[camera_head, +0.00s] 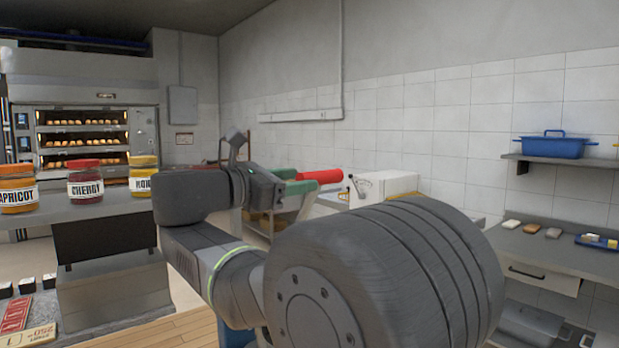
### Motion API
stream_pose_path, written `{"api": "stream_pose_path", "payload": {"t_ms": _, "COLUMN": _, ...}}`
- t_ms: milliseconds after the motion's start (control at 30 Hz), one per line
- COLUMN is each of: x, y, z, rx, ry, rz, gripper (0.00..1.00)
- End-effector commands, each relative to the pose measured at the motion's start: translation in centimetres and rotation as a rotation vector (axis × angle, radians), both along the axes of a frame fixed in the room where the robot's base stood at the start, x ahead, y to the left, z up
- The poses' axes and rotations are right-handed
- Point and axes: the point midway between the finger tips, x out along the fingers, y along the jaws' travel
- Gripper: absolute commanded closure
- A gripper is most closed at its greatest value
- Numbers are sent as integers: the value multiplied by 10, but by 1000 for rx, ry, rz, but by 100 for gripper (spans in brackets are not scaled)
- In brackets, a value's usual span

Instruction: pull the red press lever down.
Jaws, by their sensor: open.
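The red press lever (322,176) shows as a thick red bar in the middle of the view, lying nearly level. Its left end reaches in between the green-tipped fingers of my gripper (292,181). The fingers are apart, and the lever's near end sits at or just beyond them. I cannot tell whether they touch it. The lever's mount and the press body are mostly hidden behind my arm.
A white machine (382,188) stands to the right of the lever. A shelf with jars, including a cherry jar (86,187), is at left, with deck ovens (84,137) behind. A counter (545,250) and a blue pot (553,146) are at right.

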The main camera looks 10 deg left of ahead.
Motion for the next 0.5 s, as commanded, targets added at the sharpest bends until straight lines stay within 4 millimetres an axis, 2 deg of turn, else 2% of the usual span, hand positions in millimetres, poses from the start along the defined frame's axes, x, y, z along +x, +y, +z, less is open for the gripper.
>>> {"api": "stream_pose_path", "payload": {"t_ms": 200, "x": 22, "y": -17, "z": 0, "rx": -1, "ry": 0, "rz": -3, "gripper": 51}}
{"api": "stream_pose_path", "payload": {"t_ms": 500, "x": 30, "y": -24, "z": 0, "rx": -2, "ry": 1, "rz": 0, "gripper": 51}}
